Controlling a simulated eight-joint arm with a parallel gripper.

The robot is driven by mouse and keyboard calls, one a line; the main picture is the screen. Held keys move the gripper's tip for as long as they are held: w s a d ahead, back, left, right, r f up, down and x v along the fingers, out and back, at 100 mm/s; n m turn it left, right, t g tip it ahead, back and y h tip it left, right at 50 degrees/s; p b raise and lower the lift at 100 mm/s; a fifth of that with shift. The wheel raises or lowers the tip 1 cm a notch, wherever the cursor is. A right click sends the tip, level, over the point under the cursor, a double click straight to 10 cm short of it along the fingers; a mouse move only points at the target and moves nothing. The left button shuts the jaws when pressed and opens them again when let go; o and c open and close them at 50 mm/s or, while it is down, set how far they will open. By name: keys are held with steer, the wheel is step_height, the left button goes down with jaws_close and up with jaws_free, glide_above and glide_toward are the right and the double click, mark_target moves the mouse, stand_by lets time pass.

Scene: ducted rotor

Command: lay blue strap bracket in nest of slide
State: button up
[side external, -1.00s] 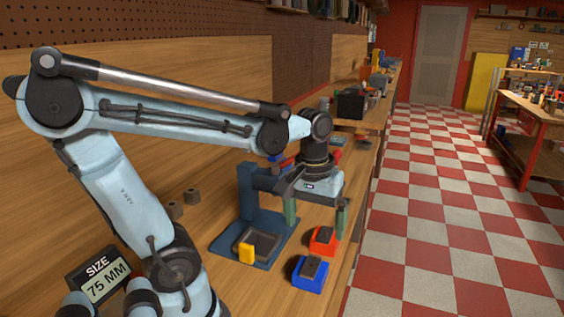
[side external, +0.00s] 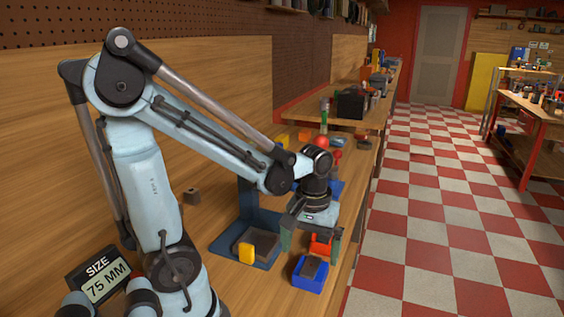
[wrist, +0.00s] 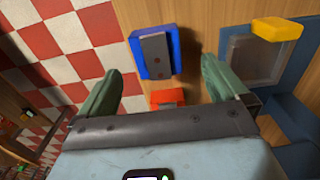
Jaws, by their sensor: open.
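A blue block (side external: 309,279) stands near the bench's front edge with a dark grey strap-like plate (side external: 311,267) on top. In the wrist view the plate (wrist: 155,56) shows small holes and lies on the blue block (wrist: 137,59). My gripper (side external: 310,248) is open and empty, just beyond and above the blue block; in the wrist view its fingers (wrist: 160,70) point toward the block, one to each side. The navy slide fixture (side external: 226,247) lies left of it, with a grey square nest (side external: 262,240) and a yellow tab (side external: 247,254); the nest (wrist: 250,57) looks empty.
A red block (side external: 320,246) is partly hidden behind my gripper, close to the blue block. The fixture's navy upright stands behind the nest. A sign (side external: 103,279) reads "SIZE 75 MM". Several coloured items lie farther along the bench. The bench edge runs close on the right.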

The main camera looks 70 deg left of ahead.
mark_target(311, 265)
steer(key=shift+w+d+f, duration=0.1)
steer(key=shift+f, duration=1.15)
steer(key=shift+w+f, duration=0.1)
steer(key=shift+f, duration=1.1)
steer(key=c, duration=1.3)
steer(key=shift+r, duration=0.2)
